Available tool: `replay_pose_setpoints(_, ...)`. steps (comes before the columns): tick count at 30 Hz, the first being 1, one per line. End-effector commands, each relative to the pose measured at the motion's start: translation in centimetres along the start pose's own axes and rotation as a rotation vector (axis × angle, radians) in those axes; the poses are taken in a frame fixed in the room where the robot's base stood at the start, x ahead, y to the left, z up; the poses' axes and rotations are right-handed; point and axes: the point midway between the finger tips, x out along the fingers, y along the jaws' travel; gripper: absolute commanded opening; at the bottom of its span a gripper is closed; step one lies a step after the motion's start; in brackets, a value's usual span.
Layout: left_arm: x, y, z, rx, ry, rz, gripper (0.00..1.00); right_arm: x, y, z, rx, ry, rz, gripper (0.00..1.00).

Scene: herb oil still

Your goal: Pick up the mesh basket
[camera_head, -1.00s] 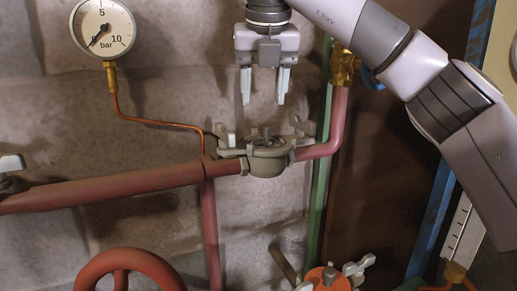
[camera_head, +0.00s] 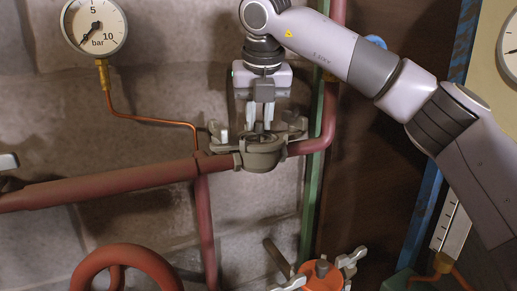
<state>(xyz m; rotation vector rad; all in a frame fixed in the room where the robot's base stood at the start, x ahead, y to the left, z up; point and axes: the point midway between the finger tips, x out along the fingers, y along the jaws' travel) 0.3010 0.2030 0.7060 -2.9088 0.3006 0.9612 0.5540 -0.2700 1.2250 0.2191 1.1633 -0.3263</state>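A grey round strainer housing (camera_head: 262,153) sits in the red pipe, with open wing clamps at its sides. A small dark knob or handle (camera_head: 259,128) stands at its top centre. I take it for the top of the mesh basket; the mesh itself is hidden inside the housing. My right gripper (camera_head: 259,122) points straight down over the housing. Its fingers are drawn close together, one on each side of the handle, and appear shut on it.
A pressure gauge (camera_head: 94,26) with a thin copper tube hangs at upper left. A red handwheel (camera_head: 126,262) is at lower left. An orange fitting with wing nuts (camera_head: 322,276) is below right. A green vertical pipe (camera_head: 314,190) runs close to the housing's right.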

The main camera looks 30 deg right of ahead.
Motion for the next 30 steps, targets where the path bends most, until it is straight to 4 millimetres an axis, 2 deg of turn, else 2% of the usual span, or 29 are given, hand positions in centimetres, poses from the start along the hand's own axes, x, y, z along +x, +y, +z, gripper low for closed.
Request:
replay_pose_setpoints(13, 0.0, 0.0, -0.1, 0.0, 0.0, 0.001, 0.75, -0.6, 0.0, 0.3, 0.002, -0.001, 0.0, 0.0)
replay_pose_setpoints(24, -0.5, 0.0, -0.7, 0.001, 0.0, 0.0, 0.75, -6.6, 0.1, 2.7, 0.002, -0.001, 0.001, 0.0)
replay_pose_setpoints(30, -0.9, 0.0, -1.2, 0.001, 0.001, 0.0, 0.75, -8.8, 0.1, 3.6, 0.001, 0.0, 0.0, 0.0)
